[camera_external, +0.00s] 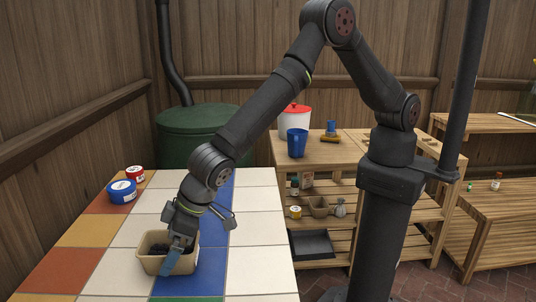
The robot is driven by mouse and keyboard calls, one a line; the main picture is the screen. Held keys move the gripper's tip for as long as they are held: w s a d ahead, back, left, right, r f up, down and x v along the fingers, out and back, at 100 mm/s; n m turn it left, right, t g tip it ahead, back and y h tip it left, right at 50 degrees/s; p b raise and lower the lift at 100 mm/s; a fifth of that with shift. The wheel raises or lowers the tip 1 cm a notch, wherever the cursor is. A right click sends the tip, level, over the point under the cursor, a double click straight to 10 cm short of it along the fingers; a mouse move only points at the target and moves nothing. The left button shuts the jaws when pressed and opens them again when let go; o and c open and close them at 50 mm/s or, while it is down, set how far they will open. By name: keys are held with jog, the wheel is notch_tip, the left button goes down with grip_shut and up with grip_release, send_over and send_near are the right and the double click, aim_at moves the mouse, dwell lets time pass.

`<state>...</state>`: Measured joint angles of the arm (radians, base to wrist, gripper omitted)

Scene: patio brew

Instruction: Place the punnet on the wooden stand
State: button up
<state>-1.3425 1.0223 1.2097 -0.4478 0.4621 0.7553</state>
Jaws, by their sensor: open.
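The punnet (150,264) is a tan, open-topped box with dark contents, on the tiled table near its front. My gripper (176,252) is down at the punnet, pointing downward. One blue-grey finger shows outside the punnet's front wall; the other finger is mostly hidden, apparently over or inside the box. The jaws are open, and I cannot tell whether they touch the wall. A small wooden stand (329,140) seems to be the piece on the wooden bench at the back, with a small blue cup (331,127) at it.
Blue-white (122,192) and red-white (135,174) tins sit at the table's left. The wooden bench (350,150) holds a blue tumbler (297,143) and a red-lidded white pot (295,118); its shelves hold small items. A green barrel (197,130) stands behind the table.

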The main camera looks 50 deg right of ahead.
jog(key=shift+r, duration=0.1)
jog(key=v, duration=1.2)
notch_tip(320, 180, up, 4)
jog(key=w+m+h, duration=0.1)
jog(key=shift+m+g+h, duration=0.3)
jog(key=x, duration=0.8)
jog(key=a+x, duration=0.1)
jog(key=x, duration=0.2)
jog(key=shift+a+f, duration=0.1)
jog(key=shift+f, duration=0.15)
jog(key=shift+s+x, duration=0.2)
jog(key=shift+x, duration=1.15)
jog(key=shift+s+x, duration=0.25)
jog(key=shift+x, duration=1.1)
jog(key=shift+f, duration=0.4)
jog(key=c, duration=1.2)
